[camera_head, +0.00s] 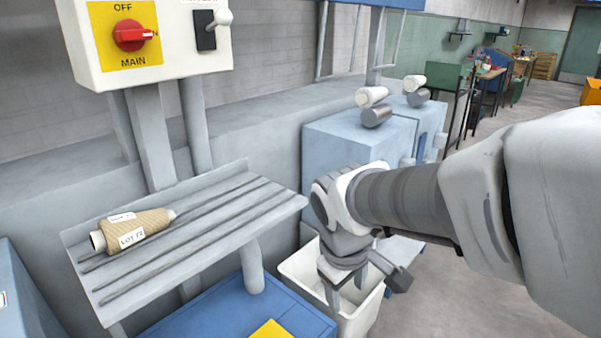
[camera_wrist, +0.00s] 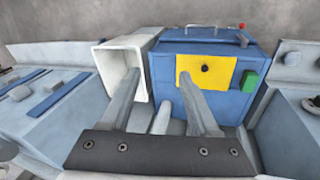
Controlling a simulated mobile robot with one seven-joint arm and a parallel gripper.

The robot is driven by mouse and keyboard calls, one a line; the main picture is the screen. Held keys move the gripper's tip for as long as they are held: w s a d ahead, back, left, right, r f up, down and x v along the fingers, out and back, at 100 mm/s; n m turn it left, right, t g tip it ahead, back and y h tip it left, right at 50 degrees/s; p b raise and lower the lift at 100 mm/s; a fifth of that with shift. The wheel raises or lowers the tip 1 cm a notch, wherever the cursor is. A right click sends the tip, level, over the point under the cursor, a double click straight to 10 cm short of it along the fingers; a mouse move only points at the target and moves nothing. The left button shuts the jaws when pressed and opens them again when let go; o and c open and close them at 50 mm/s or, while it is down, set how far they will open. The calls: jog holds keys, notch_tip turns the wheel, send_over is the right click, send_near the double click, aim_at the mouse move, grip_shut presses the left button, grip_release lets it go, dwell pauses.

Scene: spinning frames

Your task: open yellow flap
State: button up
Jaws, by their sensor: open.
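The yellow flap (camera_wrist: 222,72) is a flat panel with a small dark knob on the blue box (camera_wrist: 218,103) in the wrist view. Part of the flap also shows at the bottom edge of the head view (camera_head: 270,331), where the rest is cut off. My gripper (camera_wrist: 158,76) is open, with nothing between its fingers. In the wrist view its right fingertip overlaps the flap's left edge; I cannot tell whether they touch. In the head view my gripper (camera_head: 367,290) hangs over the white bin, to the right of the blue box.
A white bin (camera_wrist: 106,64) stands beside the blue box. A green button (camera_wrist: 250,80) sits right of the flap. A grey slotted shelf (camera_head: 225,205) holds a wound yarn cone (camera_head: 140,228). A control box (camera_head: 80,45) has a red switch (camera_head: 130,36). Open floor (camera_head: 440,285) lies right.

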jog(key=w+a+f+n+g+y, duration=0.1)
jog(key=w+a+f+n+g, duration=0.2)
jog(key=a+f+n, duration=0.8)
jog(key=a+f+m+b, duration=0.1)
jog(key=f+b, duration=0.1)
jog(key=f, duration=0.4)
jog(key=a+f+b, duration=0.1)
jog(key=f+b, duration=0.1)
jog(key=f, duration=0.5)
jog(key=a+f+m+b, duration=0.1)
jog(key=a+f+b, duration=0.1)
jog(key=f, duration=0.4)
jog(key=shift+w+f+m, duration=0.15)
jog(key=shift+f+m, duration=0.1)
jog(key=shift+m, duration=0.05)
grip_shut()
